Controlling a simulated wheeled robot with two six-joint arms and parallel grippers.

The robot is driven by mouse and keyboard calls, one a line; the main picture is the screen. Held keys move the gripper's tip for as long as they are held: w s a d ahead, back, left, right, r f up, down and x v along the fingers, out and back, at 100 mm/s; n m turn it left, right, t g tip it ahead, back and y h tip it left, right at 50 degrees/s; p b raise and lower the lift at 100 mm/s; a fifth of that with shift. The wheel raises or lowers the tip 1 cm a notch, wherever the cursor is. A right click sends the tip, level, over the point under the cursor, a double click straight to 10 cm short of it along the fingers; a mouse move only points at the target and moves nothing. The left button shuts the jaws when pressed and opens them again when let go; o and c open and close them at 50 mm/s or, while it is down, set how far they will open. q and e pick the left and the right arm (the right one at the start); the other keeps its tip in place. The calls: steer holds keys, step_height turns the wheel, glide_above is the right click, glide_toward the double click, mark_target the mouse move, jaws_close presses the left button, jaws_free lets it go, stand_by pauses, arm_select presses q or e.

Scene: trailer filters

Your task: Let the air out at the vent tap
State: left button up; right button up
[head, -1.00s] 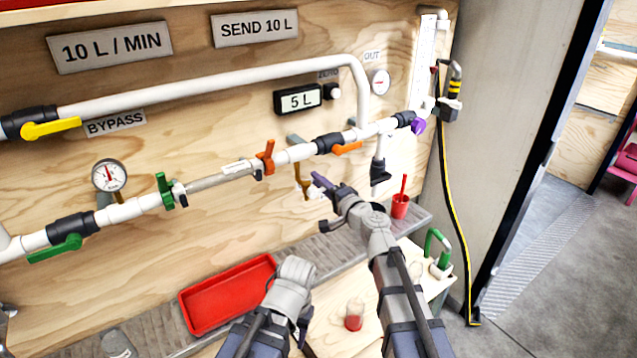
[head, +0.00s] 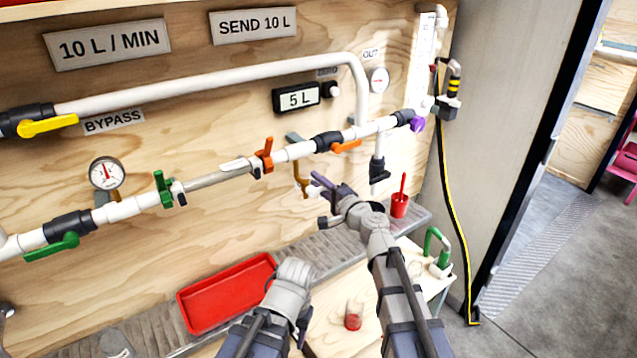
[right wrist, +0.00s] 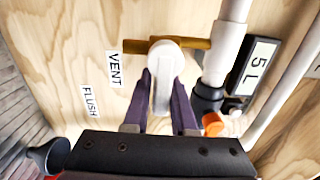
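The vent tap is a brass stub with a white lever (right wrist: 163,75), beside the VENT label (right wrist: 114,69) in the right wrist view. In the head view the brass tap (head: 301,182) hangs below the white pipe, with its lever largely hidden by my right gripper. My right gripper (head: 319,182) is at the tap. Its two purple fingers (right wrist: 163,92) lie on either side of the white lever, seemingly with narrow gaps. My left arm shows at the bottom middle of the head view, but its fingers are not visible.
A black meter reads 5 L (head: 300,98) above the pipe.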

steer(key=o, duration=0.4)
steer(key=shift+c, duration=0.2)
steer(key=v, duration=0.7)
steer(key=shift+s+d, duration=0.2)
steer(key=shift+s, duration=0.1)
